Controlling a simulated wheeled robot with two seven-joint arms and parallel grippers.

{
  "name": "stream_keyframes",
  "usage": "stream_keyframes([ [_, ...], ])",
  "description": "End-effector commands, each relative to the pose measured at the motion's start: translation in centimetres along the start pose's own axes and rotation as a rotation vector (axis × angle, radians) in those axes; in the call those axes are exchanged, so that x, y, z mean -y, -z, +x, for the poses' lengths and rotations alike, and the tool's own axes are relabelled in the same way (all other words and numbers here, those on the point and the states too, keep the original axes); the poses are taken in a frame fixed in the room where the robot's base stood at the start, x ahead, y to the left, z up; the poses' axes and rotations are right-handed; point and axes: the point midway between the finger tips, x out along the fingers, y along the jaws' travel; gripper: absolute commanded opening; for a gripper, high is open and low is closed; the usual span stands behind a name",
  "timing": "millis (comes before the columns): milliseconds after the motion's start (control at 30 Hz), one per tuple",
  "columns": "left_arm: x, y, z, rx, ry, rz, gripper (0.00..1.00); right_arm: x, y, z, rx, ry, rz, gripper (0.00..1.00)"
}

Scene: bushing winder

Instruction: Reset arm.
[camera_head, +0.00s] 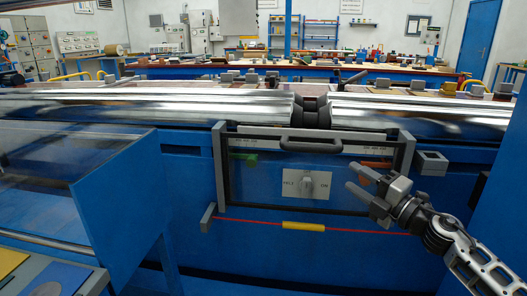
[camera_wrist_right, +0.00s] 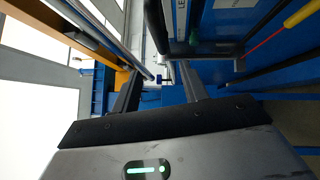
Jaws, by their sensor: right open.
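My right gripper (camera_head: 352,177) comes in from the lower right, its two fingers apart and pointing left. It is empty, in front of the right part of a grey-framed clear panel (camera_head: 262,202) on the blue machine. It looks close to the panel, but I cannot tell whether it touches. In the right wrist view its two dark fingers (camera_wrist_right: 158,85) are spread with nothing held between them. My left gripper is not in view.
A red rod with a yellow sleeve (camera_head: 303,226) runs below. Shiny rollers (camera_head: 150,107) lie behind. A blue clear-sided enclosure (camera_head: 120,195) stands at left.

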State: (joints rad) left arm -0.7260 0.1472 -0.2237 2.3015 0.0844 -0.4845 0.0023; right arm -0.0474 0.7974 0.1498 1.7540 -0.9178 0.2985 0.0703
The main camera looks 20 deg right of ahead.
Motion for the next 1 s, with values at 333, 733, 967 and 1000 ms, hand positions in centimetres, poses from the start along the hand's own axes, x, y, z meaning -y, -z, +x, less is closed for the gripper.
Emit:
stream_keyframes([
  [333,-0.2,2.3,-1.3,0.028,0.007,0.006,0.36,5.8,9.4,-3.5,0.158,0.085,0.623,0.44],
  [733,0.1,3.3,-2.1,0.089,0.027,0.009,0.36,10.6,29.7,-14.2,0.558,0.516,1.651,0.44],
  [967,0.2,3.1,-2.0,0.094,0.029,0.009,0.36,10.4,32.2,-15.2,0.592,0.578,1.756,0.44],
  [1000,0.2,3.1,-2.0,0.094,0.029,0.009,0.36,10.4,32.2,-15.2,0.592,0.578,1.755,0.44],
])
